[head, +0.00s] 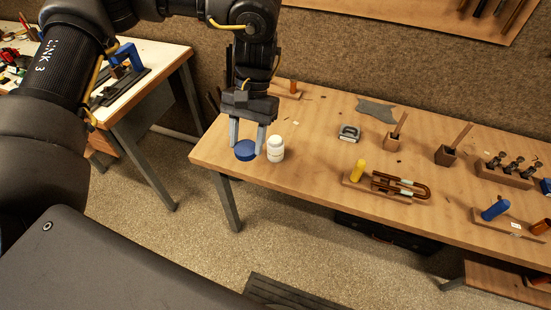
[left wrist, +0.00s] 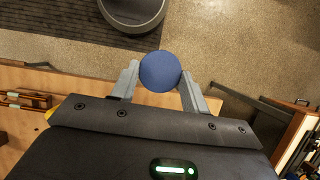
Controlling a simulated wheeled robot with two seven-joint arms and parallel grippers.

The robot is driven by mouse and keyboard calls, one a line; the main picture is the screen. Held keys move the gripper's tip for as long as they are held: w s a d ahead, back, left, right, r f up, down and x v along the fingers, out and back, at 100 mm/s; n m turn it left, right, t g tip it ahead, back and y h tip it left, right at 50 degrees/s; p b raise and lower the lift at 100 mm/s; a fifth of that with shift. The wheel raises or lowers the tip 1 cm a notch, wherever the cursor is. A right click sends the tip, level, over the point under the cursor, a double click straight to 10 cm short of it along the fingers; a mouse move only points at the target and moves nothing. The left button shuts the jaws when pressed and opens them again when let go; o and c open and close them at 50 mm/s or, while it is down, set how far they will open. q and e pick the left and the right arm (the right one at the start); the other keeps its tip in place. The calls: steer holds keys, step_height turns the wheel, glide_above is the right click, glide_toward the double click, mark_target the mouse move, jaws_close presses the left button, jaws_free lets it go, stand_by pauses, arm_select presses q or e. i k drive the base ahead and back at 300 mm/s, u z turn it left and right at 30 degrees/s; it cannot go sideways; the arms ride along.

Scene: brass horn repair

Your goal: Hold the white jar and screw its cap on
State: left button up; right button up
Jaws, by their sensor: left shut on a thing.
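The white jar (head: 276,149) stands upright on the wooden table near its left end. My left gripper (head: 246,149) points down just left of the jar. Its two grey fingers are shut on the round blue cap (head: 245,155), apart from the jar in the picture. In the left wrist view the cap (left wrist: 160,71) sits between the fingertips of my left gripper (left wrist: 160,80). The jar cannot be made out there. I cannot tell how high the cap is above the table. My right gripper is not in view.
The table (head: 325,165) has bare wood right of the jar. A yellow-handled tool (head: 359,170), a brass U-shaped slide (head: 400,187) and a dark metal block (head: 349,133) lie farther right. Another bench (head: 150,85) stands at the left, across a floor gap.

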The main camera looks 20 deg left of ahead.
mark_target(274, 143)
steer(key=z, duration=3.45)
steer(key=k, duration=2.35)
steer(key=u, duration=2)
